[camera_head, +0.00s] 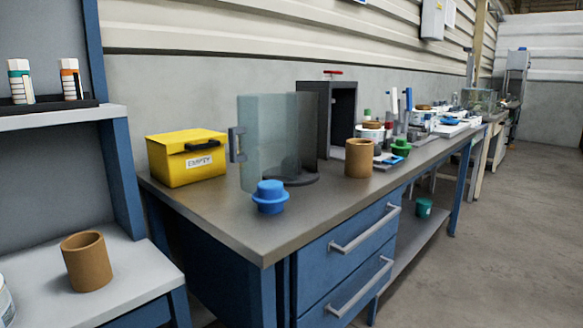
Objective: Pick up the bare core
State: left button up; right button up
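Two bare brown cardboard-like cores are in the head view. One core (88,265) stands upright on the low grey surface at the lower left, its open top showing. The other core (359,160) stands upright on the grey workbench, right of the clear curved guard. I cannot tell from this view which one the task means. Neither of my grippers is in view, and nothing is touching either core.
The workbench (230,222) holds a yellow box (187,160) labelled "EMPTY", a blue knobbed part (270,198), a clear guard (262,140) and a dark open cabinet (343,118). Several small items crowd its far end. A shelf post (113,150) stands beside the left core.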

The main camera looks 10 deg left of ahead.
aim_at(358, 162)
jog(key=z, duration=0.85)
jog(key=i+l+z, duration=0.2)
jog(key=i+z, duration=0.15)
jog(key=i, duration=0.15)
jog(key=i+z, duration=0.35)
jog(key=i, duration=1.85)
jog(key=i+l+u, duration=0.15)
jog(key=i, duration=0.35)
jog(key=i+u, duration=0.1)
jog(key=i, duration=0.35)
jog(key=i+l+u, duration=0.15)
jog(key=i, duration=0.35)
jog(key=l+u, duration=0.1)
jog(key=u, duration=1.7)
